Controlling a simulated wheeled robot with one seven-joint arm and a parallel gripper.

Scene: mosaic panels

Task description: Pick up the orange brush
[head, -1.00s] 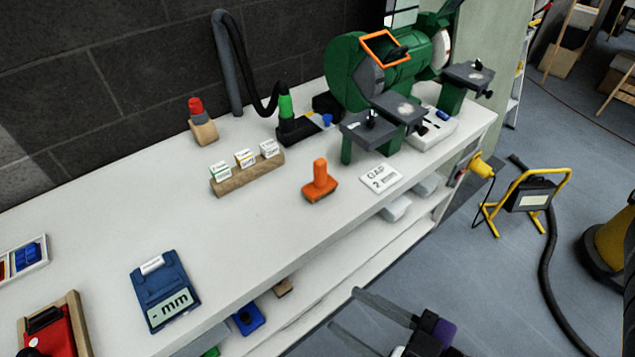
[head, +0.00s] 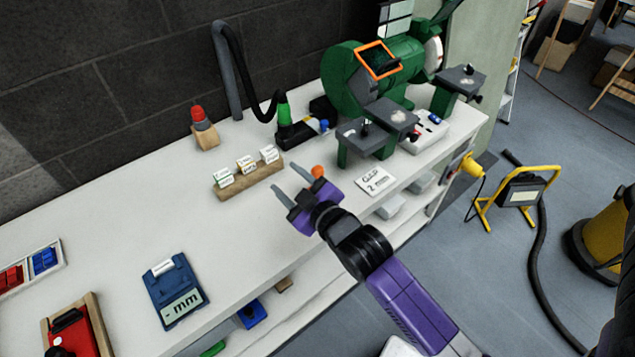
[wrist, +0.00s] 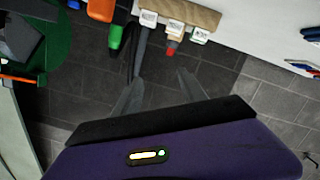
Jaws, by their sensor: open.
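The orange brush (head: 318,171) is on the white bench, mostly hidden behind my gripper in the head view; only the top of its handle shows. An orange shape, probably its handle (wrist: 101,10), shows at the top edge of the wrist view, left of the fingers. My gripper (head: 287,181) is open and empty, just left of the brush handle in the head view. Its fingers point toward the wall. In the wrist view the open fingers (wrist: 160,80) have nothing between them but the dark wall beyond.
A wooden block with white label cards (head: 248,180) stands behind my gripper. A white gap sign (head: 375,181) lies to the right, before the green grinder (head: 350,75). A blue gauge (head: 175,290) lies at the left front. The bench between is clear.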

